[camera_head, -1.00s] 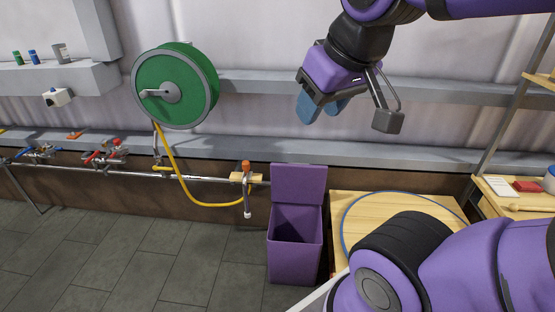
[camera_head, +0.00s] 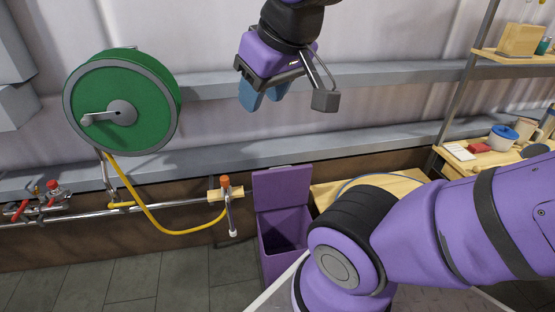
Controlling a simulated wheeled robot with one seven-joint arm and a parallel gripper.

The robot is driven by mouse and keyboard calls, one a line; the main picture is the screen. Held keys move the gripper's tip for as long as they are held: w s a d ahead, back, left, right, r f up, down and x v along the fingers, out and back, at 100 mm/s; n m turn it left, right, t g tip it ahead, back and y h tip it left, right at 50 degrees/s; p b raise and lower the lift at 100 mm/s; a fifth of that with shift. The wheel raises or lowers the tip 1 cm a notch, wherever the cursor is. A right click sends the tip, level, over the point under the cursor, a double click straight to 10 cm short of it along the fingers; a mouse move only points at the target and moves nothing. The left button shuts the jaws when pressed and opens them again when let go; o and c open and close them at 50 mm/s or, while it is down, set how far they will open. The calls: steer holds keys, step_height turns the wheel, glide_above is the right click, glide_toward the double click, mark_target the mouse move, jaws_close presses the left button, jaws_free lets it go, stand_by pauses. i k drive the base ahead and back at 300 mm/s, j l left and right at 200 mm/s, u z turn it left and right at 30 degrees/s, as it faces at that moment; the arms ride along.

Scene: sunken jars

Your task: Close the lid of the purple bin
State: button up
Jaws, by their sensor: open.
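The purple bin (camera_head: 284,234) stands on the floor against the wall, just left of my arm. Its purple lid (camera_head: 282,187) is open and stands upright at the back, leaving the dark inside visible. My arm hides part of the bin's lower right side.
A green hose reel (camera_head: 150,90) with a yellow hose (camera_head: 150,215) hangs at left. A wooden table (camera_head: 325,193) stands right of the bin, and shelves (camera_head: 455,160) hold a mug (camera_head: 501,137) farther right.

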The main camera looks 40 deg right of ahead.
mark_target(279, 187)
steer(key=i+z, duration=0.35)
steer(key=i+j+z, duration=0.1)
steer(key=i+z, duration=0.25)
steer(key=i+j+z, duration=0.2)
steer(key=z, duration=0.15)
steer(key=i+j+z, duration=0.15)
steer(key=j+z, duration=0.15)
steer(key=j, duration=0.5)
steer(key=j+z, duration=0.25)
steer(key=j, duration=0.55)
steer(key=j+z, duration=0.3)
steer(key=j, duration=1.25)
